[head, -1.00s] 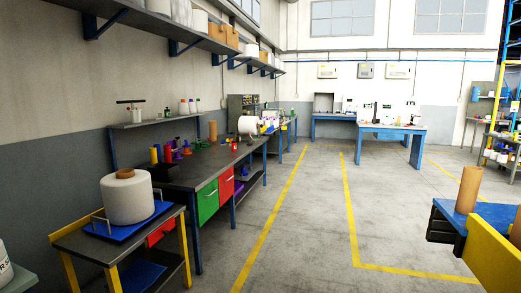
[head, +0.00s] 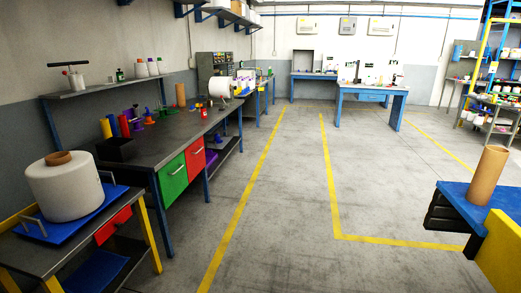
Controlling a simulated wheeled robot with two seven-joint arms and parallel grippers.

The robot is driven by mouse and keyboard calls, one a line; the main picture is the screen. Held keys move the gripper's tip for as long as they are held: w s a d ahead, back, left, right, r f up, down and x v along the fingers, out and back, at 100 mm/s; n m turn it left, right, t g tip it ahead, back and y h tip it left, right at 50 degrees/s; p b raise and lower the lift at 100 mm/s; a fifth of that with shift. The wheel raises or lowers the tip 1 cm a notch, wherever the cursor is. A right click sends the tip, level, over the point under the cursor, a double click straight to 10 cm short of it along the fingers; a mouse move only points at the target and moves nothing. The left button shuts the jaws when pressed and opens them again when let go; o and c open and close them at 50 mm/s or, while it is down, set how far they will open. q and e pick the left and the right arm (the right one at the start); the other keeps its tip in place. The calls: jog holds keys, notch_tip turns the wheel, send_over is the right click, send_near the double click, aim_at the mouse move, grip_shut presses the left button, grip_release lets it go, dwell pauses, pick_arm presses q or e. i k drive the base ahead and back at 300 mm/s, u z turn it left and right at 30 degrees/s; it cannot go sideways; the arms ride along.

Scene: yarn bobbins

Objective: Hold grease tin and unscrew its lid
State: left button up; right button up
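I cannot make out a grease tin or its lid in the head view. Small bottles and containers stand on several benches, too small to identify. Neither of my grippers shows in this view.
A dark workbench (head: 150,148) with green and red drawers stands left, carrying coloured cones. In front of it, a cart (head: 42,262) bears a large white yarn bobbin (head: 66,192). A blue table (head: 372,90) stands far back. A brown tube (head: 487,175) stands at right. The middle floor is open.

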aim_at(204, 112)
jog(key=i, duration=9.3)
jog(key=u, duration=3.95)
